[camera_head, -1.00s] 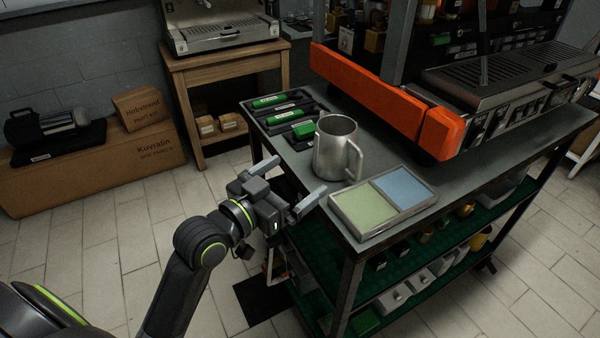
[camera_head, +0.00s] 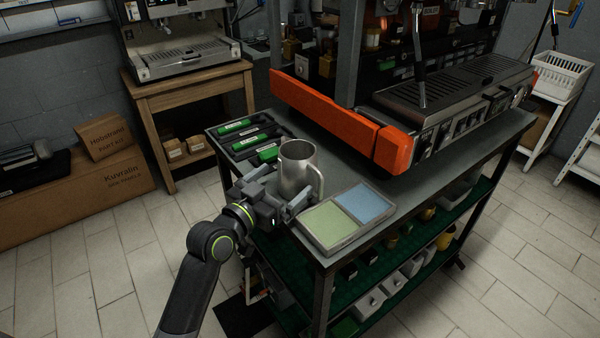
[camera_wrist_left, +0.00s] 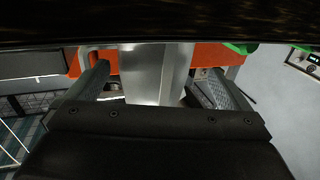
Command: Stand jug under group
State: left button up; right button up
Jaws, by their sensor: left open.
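A steel jug (camera_head: 296,172) stands upright on the grey cart top, its handle toward the right. My left gripper (camera_head: 276,182) is at the jug's near side, open, with one finger to each side of it. In the left wrist view the jug (camera_wrist_left: 148,76) shows between the spread fingers (camera_wrist_left: 155,84), with gaps on both sides. The coffee machine (camera_head: 462,82) on the cart has a slotted drip tray and a front panel with knobs. Its groups are not clearly visible. My right gripper is out of view.
An orange bar (camera_head: 330,112) runs between the jug and the machine. A tray with green and blue pads (camera_head: 324,246) lies right of the jug. A black holder with green-handled items (camera_head: 258,126) lies behind it. Another machine (camera_head: 182,62) stands on a wooden table.

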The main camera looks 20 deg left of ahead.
pick_arm(q)
jog(key=x, duration=0.2)
jog(key=p+x, duration=0.1)
jog(key=x, duration=0.1)
jog(key=shift+w+d+r, duration=0.1)
jog(key=shift+d+r, duration=0.1)
jog(key=shift+d, duration=0.2)
jog(key=shift+w+d+f, duration=0.1)
jog(key=shift+w+d, duration=0.05)
jog(key=shift+w, duration=0.3)
jog(key=c, duration=1.2)
notch_tip(320, 180, up, 10)
jog(key=p, duration=0.1)
jog(key=r+n+t+y, duration=0.1)
jog(key=r+n+y, duration=0.1)
jog(key=n+y, duration=0.3)
send_over(296, 173)
jog(key=s+a, duration=0.4)
jog(key=s, duration=0.1)
jog(key=shift+s+d+f+m+y, duration=0.1)
jog(key=shift+s+f+m+y, duration=0.1)
jog(key=shift+m+y, duration=0.35)
